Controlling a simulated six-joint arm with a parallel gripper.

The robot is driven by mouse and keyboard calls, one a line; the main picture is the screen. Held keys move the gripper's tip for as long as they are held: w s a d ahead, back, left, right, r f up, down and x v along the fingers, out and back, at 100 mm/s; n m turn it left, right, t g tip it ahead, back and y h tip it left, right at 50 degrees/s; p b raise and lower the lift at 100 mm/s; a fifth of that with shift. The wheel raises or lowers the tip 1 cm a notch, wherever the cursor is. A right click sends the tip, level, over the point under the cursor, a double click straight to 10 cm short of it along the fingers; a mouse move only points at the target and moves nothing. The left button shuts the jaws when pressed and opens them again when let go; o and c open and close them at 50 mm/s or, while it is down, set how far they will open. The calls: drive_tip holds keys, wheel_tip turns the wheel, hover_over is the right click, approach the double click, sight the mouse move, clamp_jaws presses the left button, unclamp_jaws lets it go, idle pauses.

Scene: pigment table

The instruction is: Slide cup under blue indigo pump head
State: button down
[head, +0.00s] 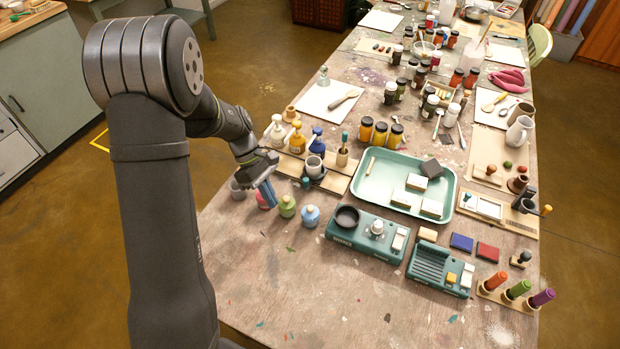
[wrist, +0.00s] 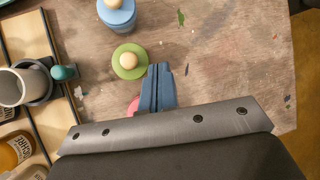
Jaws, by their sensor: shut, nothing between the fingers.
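A grey cup (head: 314,164) stands upright in a dark round holder (head: 317,174) on the wooden pump board, in front of the blue pump bottle (head: 317,145). In the wrist view the cup (wrist: 12,88) is at the left edge, with a teal knob (wrist: 63,73) on its holder's side. Whether the cup is directly beneath the blue pump head (head: 317,131) I cannot tell. My gripper (head: 272,203) is shut and empty, its blue fingers pointing down over the lidded jars, left of the cup in the head view. It also shows in the wrist view (wrist: 159,67), apart from the cup.
A yellow pump bottle (head: 297,141) and a white one (head: 277,133) stand left of the blue one. Bare table lies in front.

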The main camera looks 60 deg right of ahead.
drive_tip(key=shift+s+a+f+m+t+y, duration=0.15)
drive_tip(key=shift+m+t+y, duration=0.1)
drive_tip(key=shift+m+t, duration=0.3)
drive_tip(key=shift+s+f+m+t+y, duration=0.15)
drive_tip(key=shift+m+t+y, duration=0.15)
drive_tip(key=shift+m, duration=0.35)
drive_tip(key=shift+m+t+y, duration=0.25)
drive_tip(key=shift+m+t, duration=0.6)
drive_tip(key=shift+m, duration=0.15)
drive_tip(key=shift+d+r+m+t, duration=0.15)
drive_tip(key=shift+d+m+t, duration=0.1)
drive_tip(key=shift+m+t, duration=0.8)
drive_tip(key=d+m+t, duration=0.1)
drive_tip(key=m, duration=0.1)
drive_tip(key=d+r+m+t, duration=0.1)
drive_tip(key=m+t, duration=0.1)
drive_tip(key=shift+s, duration=0.1)
drive_tip(key=s+d+r+m+t+h, duration=0.2)
drive_tip(key=s+d+m+t, duration=0.1)
drive_tip(key=d+m, duration=0.1)
drive_tip(key=m+t+h, duration=0.3)
drive_tip(key=m+h, duration=0.1)
drive_tip(key=m, duration=0.2)
approach(308, 184)
drive_tip(key=x, duration=0.5)
drive_tip(key=shift+w+d+f, duration=0.1)
drive_tip(key=shift+f, duration=0.05)
